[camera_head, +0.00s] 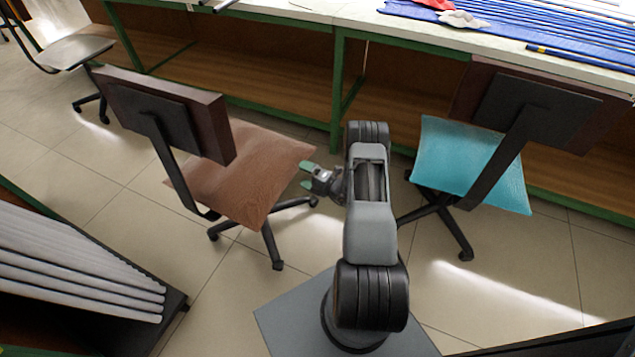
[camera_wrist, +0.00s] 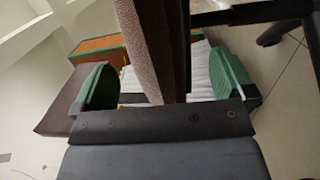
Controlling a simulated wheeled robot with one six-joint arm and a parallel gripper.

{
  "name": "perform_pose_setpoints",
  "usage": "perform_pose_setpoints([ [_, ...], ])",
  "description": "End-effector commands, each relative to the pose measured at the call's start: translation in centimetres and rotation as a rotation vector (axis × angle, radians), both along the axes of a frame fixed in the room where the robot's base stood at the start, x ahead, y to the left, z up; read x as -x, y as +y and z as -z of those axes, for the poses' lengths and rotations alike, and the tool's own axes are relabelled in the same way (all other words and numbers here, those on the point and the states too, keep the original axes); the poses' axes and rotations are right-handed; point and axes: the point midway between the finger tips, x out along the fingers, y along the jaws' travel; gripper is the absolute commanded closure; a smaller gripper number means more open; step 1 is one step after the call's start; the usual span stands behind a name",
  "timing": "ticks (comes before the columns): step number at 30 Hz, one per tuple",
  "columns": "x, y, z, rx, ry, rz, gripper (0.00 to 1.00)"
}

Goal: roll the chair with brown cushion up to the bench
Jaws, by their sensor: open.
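The chair with brown cushion (camera_head: 240,172) stands left of centre in the head view, its dark backrest (camera_head: 165,112) toward the left. Its seat is apart from the bench (camera_head: 345,14), which has a pale top and green frame. My gripper (camera_head: 307,176) is open beside the seat's right edge. In the wrist view the brown seat (camera_wrist: 143,45) appears edge-on between the green finger pads of my gripper (camera_wrist: 165,85). The pads look clear of it; how deep the edge reaches between them I cannot tell.
A chair with a turquoise cushion (camera_head: 465,165) stands right of my arm. Another chair (camera_head: 75,50) is at the upper left. A rack of pale rods (camera_head: 75,262) is at the lower left. Blue rods (camera_head: 520,30) lie on the bench. Tiled floor is open between rack and brown chair.

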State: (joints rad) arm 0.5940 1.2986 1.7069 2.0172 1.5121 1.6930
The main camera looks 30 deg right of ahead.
Motion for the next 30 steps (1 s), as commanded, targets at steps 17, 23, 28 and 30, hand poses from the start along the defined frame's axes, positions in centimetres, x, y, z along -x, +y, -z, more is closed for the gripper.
perform_pose_setpoints([
  [17, -5.0, 2.9, 0.0, -0.001, 0.001, 0.000, 0.00],
  [23, -5.1, 3.0, 0.0, -0.001, 0.001, 0.000, 0.00],
  [28, -5.1, 3.0, 0.0, -0.001, 0.001, 0.000, 0.01],
  [30, -5.1, 3.0, 0.0, -0.001, 0.001, 0.000, 0.08],
])
